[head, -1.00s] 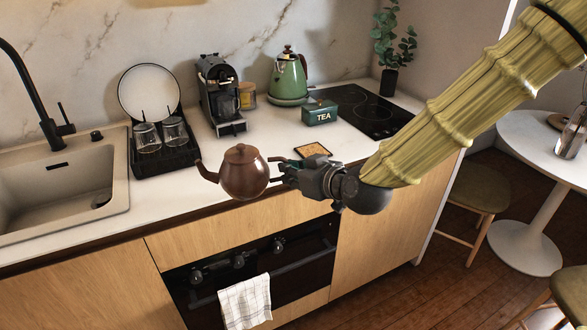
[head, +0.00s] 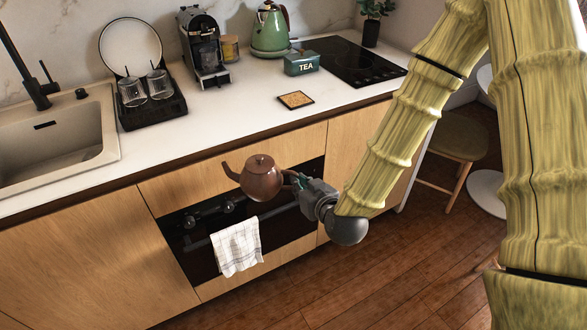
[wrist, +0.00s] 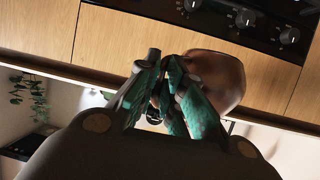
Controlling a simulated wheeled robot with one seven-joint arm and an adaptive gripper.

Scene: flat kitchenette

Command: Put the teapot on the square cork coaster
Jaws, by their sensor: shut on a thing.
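The brown teapot (head: 261,181) hangs in the air in front of the oven, below the level of the counter top, roughly upright with its spout to the left. My gripper (head: 299,187) is shut on its handle side from the right. In the wrist view the fingers (wrist: 170,97) are closed together, with the teapot (wrist: 216,77) just beyond them; the exact hold on the handle is hidden. The square cork coaster (head: 295,100) lies flat and empty on the counter, near the front edge, up and to the right of the teapot.
The green TEA box (head: 302,64), the green kettle (head: 270,28) and the black hob (head: 352,62) stand behind the coaster. The coffee machine (head: 204,48) and dish rack (head: 150,108) are to the left. The counter around the coaster is clear. A towel (head: 237,247) hangs below the teapot.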

